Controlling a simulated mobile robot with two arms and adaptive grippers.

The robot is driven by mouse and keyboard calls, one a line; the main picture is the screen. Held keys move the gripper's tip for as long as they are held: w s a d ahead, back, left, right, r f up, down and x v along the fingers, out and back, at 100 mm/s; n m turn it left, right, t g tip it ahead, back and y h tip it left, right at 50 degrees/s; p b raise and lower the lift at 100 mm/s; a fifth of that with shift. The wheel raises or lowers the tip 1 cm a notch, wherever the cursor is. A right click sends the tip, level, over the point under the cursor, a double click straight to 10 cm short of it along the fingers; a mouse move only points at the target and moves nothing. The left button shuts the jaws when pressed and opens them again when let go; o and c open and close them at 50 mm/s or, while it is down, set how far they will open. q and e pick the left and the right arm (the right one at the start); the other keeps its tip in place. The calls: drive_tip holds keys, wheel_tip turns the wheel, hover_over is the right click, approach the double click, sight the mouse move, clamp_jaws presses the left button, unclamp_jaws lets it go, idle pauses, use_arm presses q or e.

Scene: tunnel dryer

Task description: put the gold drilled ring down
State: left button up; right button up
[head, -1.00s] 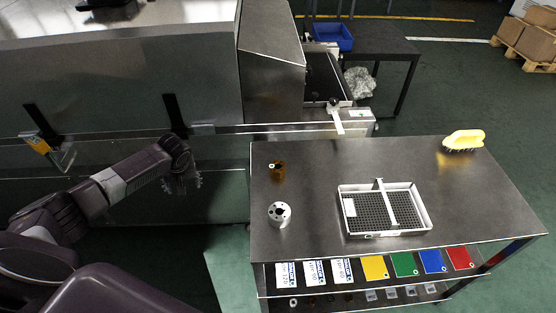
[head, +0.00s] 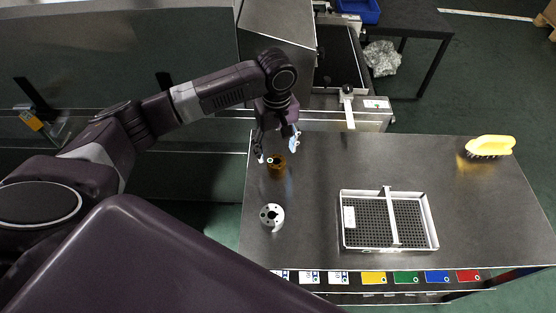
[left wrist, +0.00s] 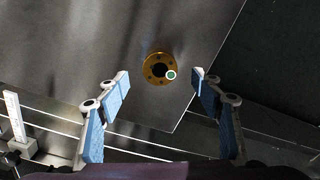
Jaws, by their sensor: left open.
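The gold drilled ring (head: 277,166) stands on the dark metal table (head: 330,160) near its far left corner. It also shows in the left wrist view (left wrist: 159,68), with a dark centre hole, several small holes around it and a green round mark on its rim. My left gripper (head: 277,150) is above and just behind the ring, pointing down. Its two blue-padded fingers (left wrist: 160,88) are apart, with nothing between them; the ring lies beyond the fingertips. My right gripper is not in view.
A silver drilled ring (head: 271,216) stands nearer on the table. A white-rimmed tray (head: 344,238) with a grid floor lies right of it, and a yellow brush (head: 490,146) lies at the far right. The dryer's conveyor (head: 338,60) is behind. The table between brush and tray is clear.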

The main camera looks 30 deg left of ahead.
sight(277, 160)
use_arm(q)
wheel_tip(277, 160, down, 5)
drive_tip(key=shift+a+f+p, duration=0.1)
drive_tip(key=shift+f+p, duration=0.05)
drive_tip(key=shift+p, duration=0.2)
drive_tip(key=shift+c, duration=0.6)
drive_tip(key=shift+w, duration=0.15)
clamp_jaws()
